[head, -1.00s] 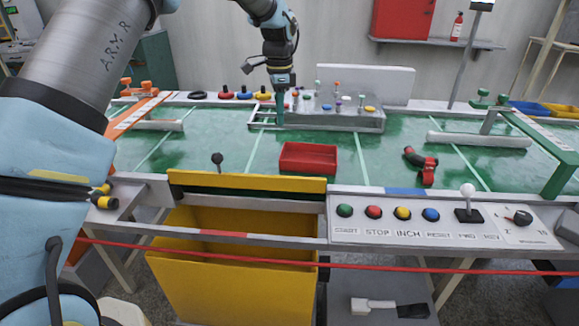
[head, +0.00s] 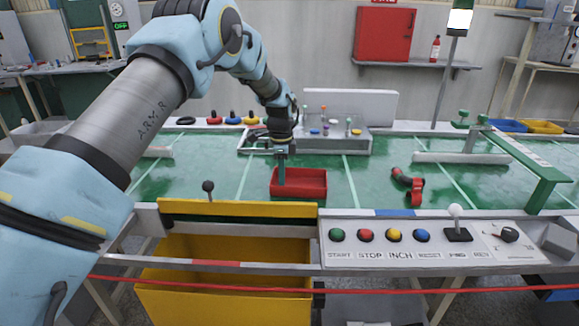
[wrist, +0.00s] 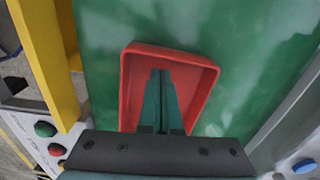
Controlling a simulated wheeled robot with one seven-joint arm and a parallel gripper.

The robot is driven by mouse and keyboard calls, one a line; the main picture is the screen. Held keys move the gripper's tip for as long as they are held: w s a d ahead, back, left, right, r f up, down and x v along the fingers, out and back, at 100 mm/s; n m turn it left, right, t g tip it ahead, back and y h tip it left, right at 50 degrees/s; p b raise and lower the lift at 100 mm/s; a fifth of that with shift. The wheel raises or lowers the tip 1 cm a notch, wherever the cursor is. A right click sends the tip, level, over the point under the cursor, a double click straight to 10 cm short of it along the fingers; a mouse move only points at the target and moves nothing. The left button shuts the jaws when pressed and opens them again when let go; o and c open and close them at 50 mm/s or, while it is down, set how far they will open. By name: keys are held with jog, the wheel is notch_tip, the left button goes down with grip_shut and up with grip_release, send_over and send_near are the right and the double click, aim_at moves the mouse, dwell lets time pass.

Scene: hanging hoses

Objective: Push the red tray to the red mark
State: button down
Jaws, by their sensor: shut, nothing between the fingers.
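The red tray (head: 312,188) is a shallow open box on the green surface, behind the yellow flap. My gripper (head: 281,183) points down over the left part of the tray in the head view. In the wrist view the closed dark fingers (wrist: 160,75) lie over the inside of the red tray (wrist: 201,92), with nothing between them. I cannot tell whether the tips touch the tray. A red stretch (head: 215,264) shows on the lower front rail. I cannot tell whether it is the red mark, and I see no clear red mark on the green surface.
A yellow bin (head: 225,300) stands in front, with a yellow flap (head: 240,209) above it. A red and black hose piece (head: 410,187) lies right of the tray. A grey rack (head: 345,140) stands behind. Buttons (head: 379,235) line the front right. Green surface around the tray is mostly clear.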

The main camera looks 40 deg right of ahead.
jog(key=shift+w+a, duration=0.35)
jog(key=shift+a, duration=0.2)
jog(key=shift+w+a, duration=0.1)
jog(key=w+a, duration=0.3)
jog(key=a, duration=0.2)
jog(key=w+a, duration=0.8)
jog(key=a, duration=0.1)
jog(key=shift+a, duration=0.35)
